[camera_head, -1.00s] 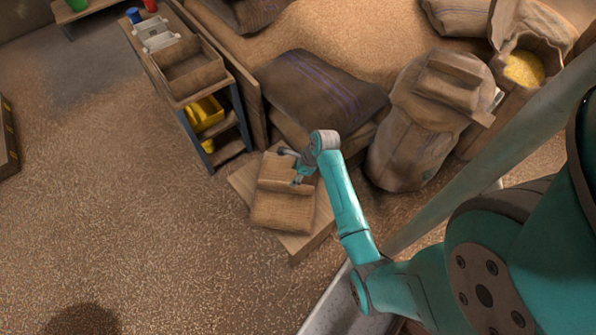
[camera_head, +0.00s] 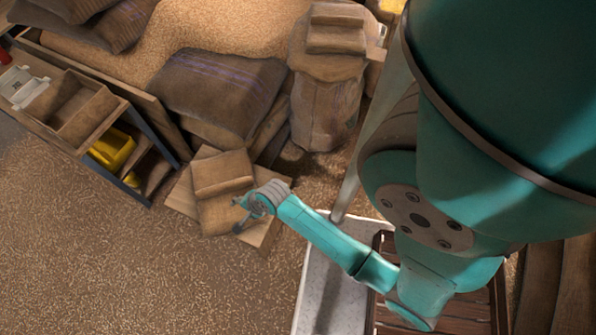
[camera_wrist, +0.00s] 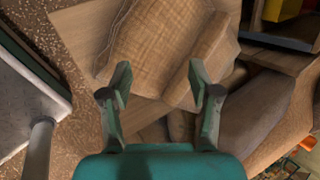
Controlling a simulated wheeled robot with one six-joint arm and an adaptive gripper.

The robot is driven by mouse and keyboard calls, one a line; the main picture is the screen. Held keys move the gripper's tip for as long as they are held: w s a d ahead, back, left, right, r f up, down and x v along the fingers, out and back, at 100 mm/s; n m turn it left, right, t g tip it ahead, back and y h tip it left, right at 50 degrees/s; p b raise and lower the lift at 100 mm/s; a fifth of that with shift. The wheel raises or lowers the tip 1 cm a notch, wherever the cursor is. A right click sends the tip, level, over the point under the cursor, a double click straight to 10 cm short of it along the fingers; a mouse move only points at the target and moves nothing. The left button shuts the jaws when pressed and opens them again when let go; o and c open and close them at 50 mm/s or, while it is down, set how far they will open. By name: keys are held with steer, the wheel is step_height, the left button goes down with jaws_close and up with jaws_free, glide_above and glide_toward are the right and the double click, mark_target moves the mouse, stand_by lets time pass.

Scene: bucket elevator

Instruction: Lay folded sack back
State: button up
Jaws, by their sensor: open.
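A folded tan sack (camera_head: 220,190) lies on a low wooden board (camera_head: 184,192) on the floor. Its raised fold shows on top. It also shows in the wrist view (camera_wrist: 155,45), at the top middle. My gripper (camera_head: 250,214) is open and empty at the lower right side of the sack. In the wrist view its two fingertips (camera_wrist: 160,82) stand apart over the sack's near edge. Whether they touch the cloth I cannot tell. Another folded tan sack (camera_head: 336,28) lies on top of an upright full sack (camera_head: 325,105) at the back.
Dark stuffed sacks (camera_head: 220,90) lie behind the board. A shelf with a wooden tray (camera_head: 85,110) and a yellow bin (camera_head: 112,148) stands at the left. A pale platform (camera_head: 328,285) with a slatted pallet (camera_head: 445,310) is at the lower right. The floor at lower left is clear.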

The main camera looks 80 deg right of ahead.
steer(key=s+a+r+n+t+h, duration=0.1)
steer(key=s+a+r+n+t, duration=0.3)
steer(key=s+a+r+n, duration=0.6)
steer(key=s+r+n+t, duration=0.1)
steer(key=s+r+n, duration=0.2)
steer(key=r, duration=0.3)
steer(key=s+a+r+n+t+y, duration=0.1)
steer(key=s+r+n+t, duration=0.1)
steer(key=s+r+n, duration=0.2)
steer(key=s+r+n+t, duration=0.1)
steer(key=s+r+n, duration=0.2)
steer(key=r, duration=0.5)
steer(key=shift+s+a+r+n+t, duration=0.3)
steer(key=shift+a+r+n, duration=0.1)
steer(key=shift+n, duration=0.5)
